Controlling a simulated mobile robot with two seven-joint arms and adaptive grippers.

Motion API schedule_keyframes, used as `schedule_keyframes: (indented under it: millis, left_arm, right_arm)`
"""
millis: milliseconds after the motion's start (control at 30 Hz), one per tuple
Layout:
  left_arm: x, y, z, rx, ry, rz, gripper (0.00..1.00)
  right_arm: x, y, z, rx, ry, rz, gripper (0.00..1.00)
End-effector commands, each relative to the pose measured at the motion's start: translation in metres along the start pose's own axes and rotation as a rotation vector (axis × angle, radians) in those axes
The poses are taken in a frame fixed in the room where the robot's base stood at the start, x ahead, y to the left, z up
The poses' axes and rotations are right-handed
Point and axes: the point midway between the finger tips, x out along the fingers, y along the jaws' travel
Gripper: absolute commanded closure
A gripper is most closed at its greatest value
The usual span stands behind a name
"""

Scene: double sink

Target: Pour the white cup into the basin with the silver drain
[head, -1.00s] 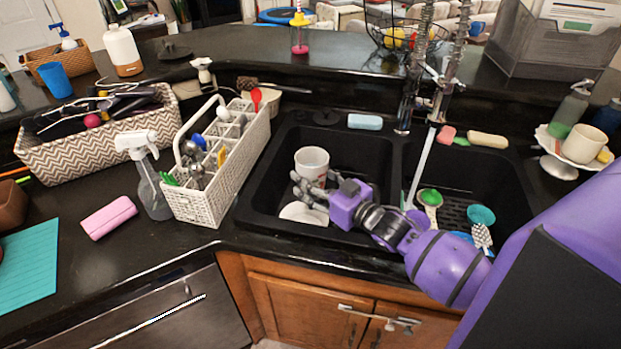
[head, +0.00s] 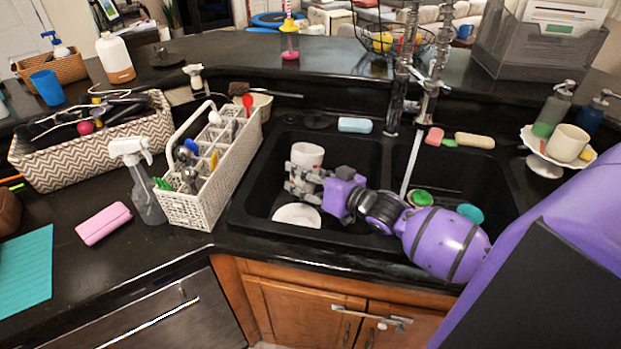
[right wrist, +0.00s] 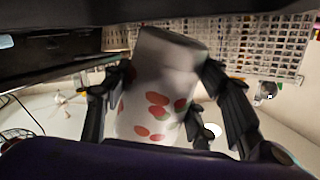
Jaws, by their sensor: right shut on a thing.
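The white cup (head: 307,155) is in my right gripper (head: 303,178), above the left basin (head: 262,197) of the black double sink. The cup is tilted, and its inside is hardly visible in the head view. In the right wrist view the cup (right wrist: 155,95), with red-orange spots, sits between the dark fingers of my right gripper (right wrist: 165,100). A white dish (head: 297,215) lies in the left basin below. The right basin (head: 470,178) is partly hidden by my purple arm. I cannot make out a silver drain in either basin. My left gripper is not in view.
A white cutlery caddy (head: 215,170) and a spray bottle (head: 140,180) stand left of the sink. A blue sponge (head: 355,125) lies on the back rim. A cream mug (head: 567,143) sits on a stand at right.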

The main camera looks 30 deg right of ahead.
Motion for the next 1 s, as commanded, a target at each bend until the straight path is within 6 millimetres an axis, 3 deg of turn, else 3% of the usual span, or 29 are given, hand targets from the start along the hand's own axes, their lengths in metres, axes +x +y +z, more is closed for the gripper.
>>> schedule_keyframes:
  millis: [400,1000]
  left_arm:
    - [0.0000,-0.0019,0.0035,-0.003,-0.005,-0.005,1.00]
    - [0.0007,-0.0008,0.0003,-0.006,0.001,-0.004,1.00]
  right_arm:
    - [0.0026,0.0097,-0.0006,0.153,-0.050,-0.007,0.82]
    - [0.0028,0.0098,-0.0014,0.156,-0.049,-0.008,0.82]
